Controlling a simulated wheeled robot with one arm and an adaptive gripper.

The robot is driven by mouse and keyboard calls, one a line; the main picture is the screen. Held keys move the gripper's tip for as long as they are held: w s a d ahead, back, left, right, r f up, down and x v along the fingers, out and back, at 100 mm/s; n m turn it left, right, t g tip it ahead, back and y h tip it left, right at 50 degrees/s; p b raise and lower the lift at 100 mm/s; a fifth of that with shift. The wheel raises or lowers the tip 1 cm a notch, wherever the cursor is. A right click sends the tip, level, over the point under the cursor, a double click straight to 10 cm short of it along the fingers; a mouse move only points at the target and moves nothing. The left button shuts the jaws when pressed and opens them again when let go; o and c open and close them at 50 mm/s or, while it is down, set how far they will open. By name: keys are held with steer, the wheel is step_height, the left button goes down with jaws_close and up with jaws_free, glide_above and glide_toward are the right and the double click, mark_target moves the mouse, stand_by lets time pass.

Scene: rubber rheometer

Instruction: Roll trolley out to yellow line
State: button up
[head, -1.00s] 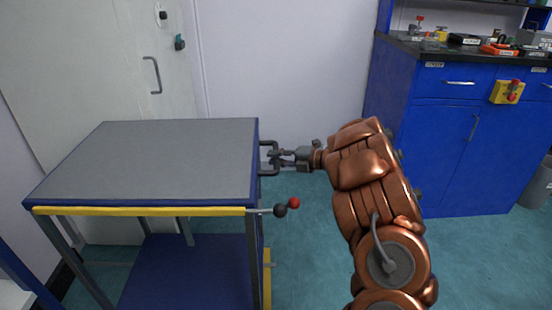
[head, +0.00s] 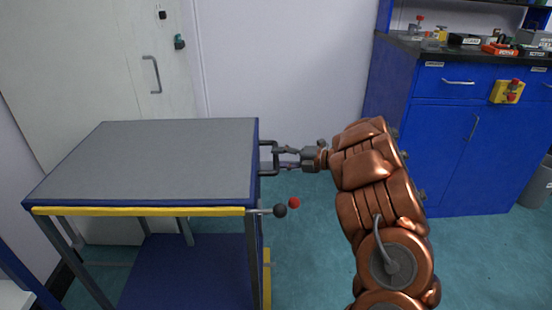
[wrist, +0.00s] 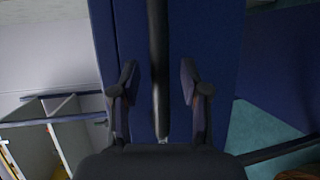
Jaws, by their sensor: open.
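The trolley has a grey top (head: 160,155), blue edges, a yellow front strip and a blue lower shelf (head: 190,270). A dark U-shaped handle (head: 268,145) sticks out of its right side. My gripper (head: 283,158) is open at the right of this handle. In the wrist view the dark handle bar (wrist: 158,60) runs upright between the spread fingers of my gripper (wrist: 158,85), apart from both. A yellow piece (head: 267,278) shows low at the trolley's right; I cannot tell whether it is the floor line or part of the trolley.
A lever with a black knob (head: 280,210) and a red knob (head: 294,202) juts from the trolley's front right corner. A white door (head: 110,70) stands behind. A blue cabinet (head: 440,150) stands at right. Teal floor (head: 310,250) is clear between trolley and cabinet.

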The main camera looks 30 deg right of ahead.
steer(key=v, duration=1)
steer(key=shift+s, duration=0.1)
stand_by(0.3)
